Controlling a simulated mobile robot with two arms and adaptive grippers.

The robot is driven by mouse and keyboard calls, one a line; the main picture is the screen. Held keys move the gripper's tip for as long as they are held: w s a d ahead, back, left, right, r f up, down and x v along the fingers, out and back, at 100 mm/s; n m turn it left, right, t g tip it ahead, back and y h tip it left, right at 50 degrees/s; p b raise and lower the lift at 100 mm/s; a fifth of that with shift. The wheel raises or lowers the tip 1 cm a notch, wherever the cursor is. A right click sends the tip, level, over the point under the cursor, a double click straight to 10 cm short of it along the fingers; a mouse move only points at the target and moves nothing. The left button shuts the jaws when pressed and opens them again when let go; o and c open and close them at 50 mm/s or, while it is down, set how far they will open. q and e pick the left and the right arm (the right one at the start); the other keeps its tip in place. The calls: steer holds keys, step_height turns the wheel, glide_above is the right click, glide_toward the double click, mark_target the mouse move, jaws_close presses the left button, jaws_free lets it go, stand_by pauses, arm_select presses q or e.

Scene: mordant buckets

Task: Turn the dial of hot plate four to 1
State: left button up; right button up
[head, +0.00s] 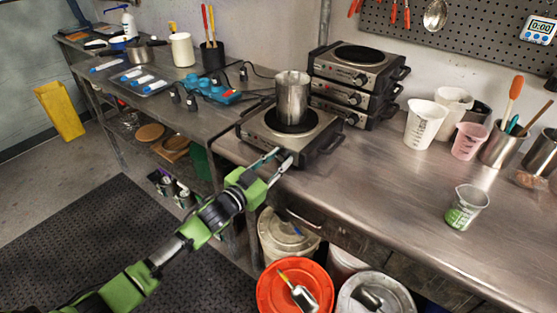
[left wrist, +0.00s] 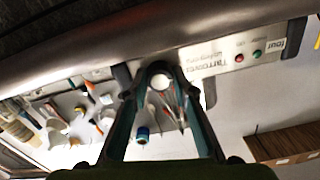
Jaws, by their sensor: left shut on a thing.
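Hot plate four (head: 318,143) stands near the front edge of the steel bench, with a metal pot (head: 292,98) on its burner. In the left wrist view, which is upside down, its front panel (left wrist: 222,60) shows the word "four" and a red and a green light. My left gripper (head: 277,158) is at the front of this hot plate. The dial's numbers and pointer are hidden. My right gripper is in neither view.
A stack of hot plates (head: 356,83) stands behind. Buckets, one orange (head: 268,297), stand below. The bench's front middle is clear.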

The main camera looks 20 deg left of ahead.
arm_select(q)
steer(key=shift+o, duration=0.2)
steer(key=m, duration=0.3)
steer(key=shift+m, duration=2)
steer(key=o, duration=1.1)
steer(key=v, duration=1.2)
